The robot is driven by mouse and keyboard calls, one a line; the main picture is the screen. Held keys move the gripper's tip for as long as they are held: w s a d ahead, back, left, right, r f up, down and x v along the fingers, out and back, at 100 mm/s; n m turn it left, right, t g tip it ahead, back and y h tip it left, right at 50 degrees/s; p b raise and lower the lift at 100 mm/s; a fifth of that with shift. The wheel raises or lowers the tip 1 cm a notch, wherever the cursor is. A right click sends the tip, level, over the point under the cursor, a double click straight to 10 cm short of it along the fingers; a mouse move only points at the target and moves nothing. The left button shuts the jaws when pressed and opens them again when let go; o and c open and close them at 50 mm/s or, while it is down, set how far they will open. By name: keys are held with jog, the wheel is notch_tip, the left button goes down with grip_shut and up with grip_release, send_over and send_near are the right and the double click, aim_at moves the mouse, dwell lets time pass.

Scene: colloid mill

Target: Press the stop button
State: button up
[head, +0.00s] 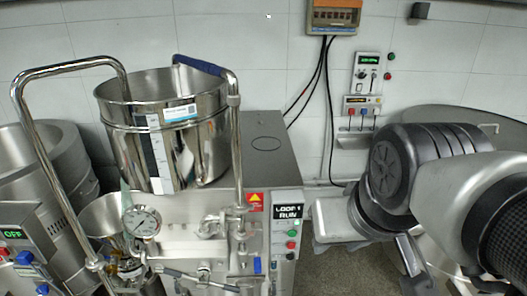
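The mill's control panel (287,230) stands at the centre in the head view. It has a display (288,212) reading "LOOP 1 RUN". Below are a green button (292,233), a red button (291,245) and a further small control under it. No stop label is legible. My arm comes in from the right, and its dark wrist is right of the panel. My gripper (408,264) shows only in part below the wrist, apart from the buttons. Its fingers are not clear, so I cannot tell whether it is open or shut.
A steel hopper (170,140) stands on the mill inside a bent tube handle (234,150). A gauge (142,222) is below. Another panel (18,245) at left reads "OFF". A wall box (367,72) has its own red and green buttons. Bare floor (345,272) shows right of the panel.

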jog(key=shift+w, duration=0.2)
jog(key=shift+c, duration=1.3)
grip_shut()
jog(key=shift+s, duration=0.1)
